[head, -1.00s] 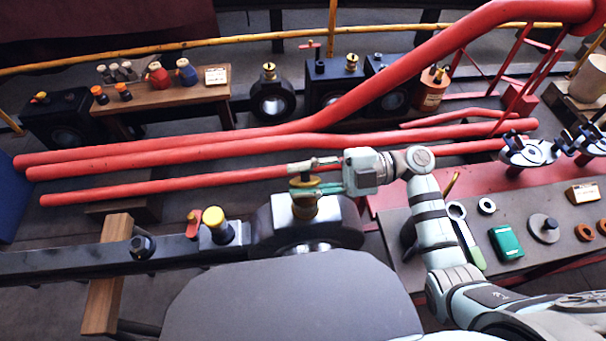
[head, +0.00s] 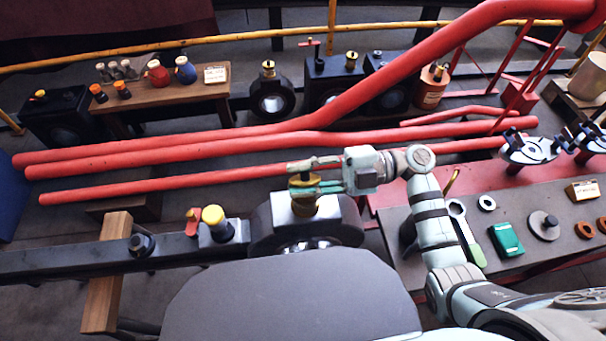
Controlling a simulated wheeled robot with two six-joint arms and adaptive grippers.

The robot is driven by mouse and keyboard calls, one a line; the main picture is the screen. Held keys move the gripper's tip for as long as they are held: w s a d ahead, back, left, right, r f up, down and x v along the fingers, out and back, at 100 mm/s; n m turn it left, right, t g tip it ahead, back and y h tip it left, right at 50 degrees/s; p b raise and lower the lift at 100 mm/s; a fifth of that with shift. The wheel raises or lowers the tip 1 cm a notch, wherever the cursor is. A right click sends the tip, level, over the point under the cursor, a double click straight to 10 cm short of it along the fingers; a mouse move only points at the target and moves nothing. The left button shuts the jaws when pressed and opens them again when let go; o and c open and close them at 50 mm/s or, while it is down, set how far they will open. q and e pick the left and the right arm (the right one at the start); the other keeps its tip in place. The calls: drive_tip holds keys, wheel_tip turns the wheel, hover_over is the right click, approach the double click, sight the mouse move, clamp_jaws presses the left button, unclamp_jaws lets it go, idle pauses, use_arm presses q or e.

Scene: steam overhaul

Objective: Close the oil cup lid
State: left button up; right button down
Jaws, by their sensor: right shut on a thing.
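The oil cup (head: 304,206) is a brass cup standing on a steel block of the black rod end. Its brass-and-dark lid (head: 301,183) sits at the top of the cup, in line with it. My right gripper (head: 299,177) reaches in from the right with its pale green fingers level, one farther and one nearer, shut on the lid. The fingers hide part of the lid, so I cannot tell whether it is fully seated. My left gripper is not in view.
A yellow-capped fitting (head: 213,215) and a small red-handled fitting (head: 192,222) stand on the black rod left of the cup. Red pipes (head: 180,187) run behind. A grey bench (head: 520,225) with a green box (head: 506,240) and rings lies right.

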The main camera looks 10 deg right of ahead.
drive_tip(key=shift+r, duration=0.15)
idle(0.4)
drive_tip(key=c, duration=1.5)
unclamp_jaws()
drive_tip(key=shift+o, duration=0.2)
